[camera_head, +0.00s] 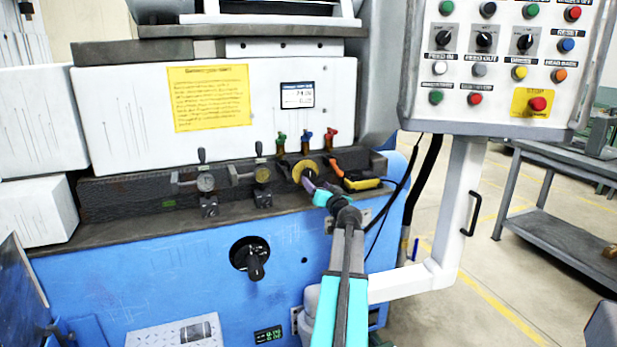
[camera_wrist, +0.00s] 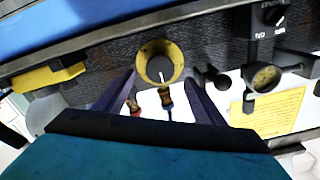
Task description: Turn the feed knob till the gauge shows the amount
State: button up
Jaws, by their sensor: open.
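A round knob with a yellow rim and a black centre (camera_wrist: 160,62) sits on the dark ledge of the blue machine. Its centre carries a white mark. It also shows in the head view (camera_head: 303,170), partly hidden by my gripper (camera_head: 311,186). In the wrist view my gripper (camera_wrist: 161,77) is open, with its dark purple fingertips on either side of the knob's near edge. I cannot tell whether they touch it. A small display with green digits (camera_head: 268,335) is low on the blue front; its figures are too small to read surely. A white card (camera_head: 297,95) has blurred figures.
A black crank (camera_head: 250,258) projects from the blue front. A control panel (camera_head: 500,99) hangs at the right.

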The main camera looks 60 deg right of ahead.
aim_at(310, 178)
jog(key=shift+p+x, duration=0.75)
jog(key=shift+x, duration=3.7)
jog(key=shift+s, duration=0.1)
jog(key=c, duration=1.1)
jog(key=shift+o, duration=0.2)
